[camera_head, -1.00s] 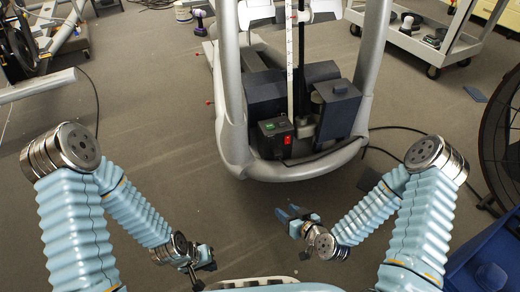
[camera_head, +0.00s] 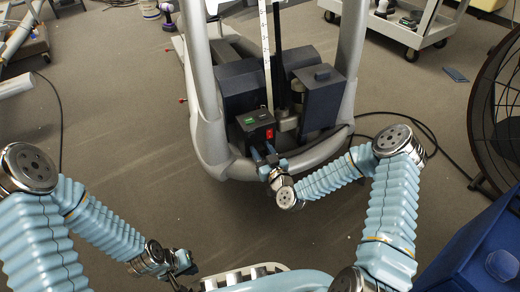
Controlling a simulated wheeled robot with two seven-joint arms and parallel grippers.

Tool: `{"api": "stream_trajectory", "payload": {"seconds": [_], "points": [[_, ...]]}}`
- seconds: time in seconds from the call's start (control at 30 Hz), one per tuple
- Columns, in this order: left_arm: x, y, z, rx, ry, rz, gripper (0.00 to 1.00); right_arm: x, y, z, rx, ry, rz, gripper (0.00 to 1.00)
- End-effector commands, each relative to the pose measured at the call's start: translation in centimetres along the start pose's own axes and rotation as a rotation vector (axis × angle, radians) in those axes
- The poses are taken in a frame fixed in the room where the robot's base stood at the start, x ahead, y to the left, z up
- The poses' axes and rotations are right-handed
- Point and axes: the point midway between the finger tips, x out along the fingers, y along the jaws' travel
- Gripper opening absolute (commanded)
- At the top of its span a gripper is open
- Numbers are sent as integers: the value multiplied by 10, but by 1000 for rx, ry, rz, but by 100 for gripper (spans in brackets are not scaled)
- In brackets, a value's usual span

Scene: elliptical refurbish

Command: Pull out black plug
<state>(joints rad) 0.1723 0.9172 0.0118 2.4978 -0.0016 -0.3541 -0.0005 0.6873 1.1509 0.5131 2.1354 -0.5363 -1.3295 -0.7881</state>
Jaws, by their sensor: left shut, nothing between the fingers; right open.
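The elliptical machine (camera_head: 212,143) stands ahead with a black power box (camera_head: 255,124) low inside its grey frame. The box has a green mark and a red switch (camera_head: 270,134) on it. My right gripper (camera_head: 263,152) is open, with its bluish fingers right at the lower front of the box. I cannot make out the black plug; the gripper covers that part of the box, and whether the fingers touch anything is unclear. My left gripper (camera_head: 186,262) is shut and empty, low over the floor at lower left, away from the machine.
A black cable (camera_head: 440,152) runs over the floor to the right of the machine. A grey cart (camera_head: 420,28) is behind.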

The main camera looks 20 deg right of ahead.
Motion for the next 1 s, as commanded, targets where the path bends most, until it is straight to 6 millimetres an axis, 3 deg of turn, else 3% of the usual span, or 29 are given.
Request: {"api": "stream_trajectory", "payload": {"seconds": [0.13,0.4,0.47,0.7,1.0], "points": [[2,-1,0,0,1,0,0,11,0,0,2,0,0,45],[2,-1,0,0,1,0,0,13,0,0,2,-1,0,45],[2,-1,0,0,1,0,0,13,0,0,2,-1,0,39],[2,-1,0,0,1,0,0,13,0,0,1,-1,0,2],[2,-1,0,0,1,0,0,3,0,0,0,-2,-2,0]]}}
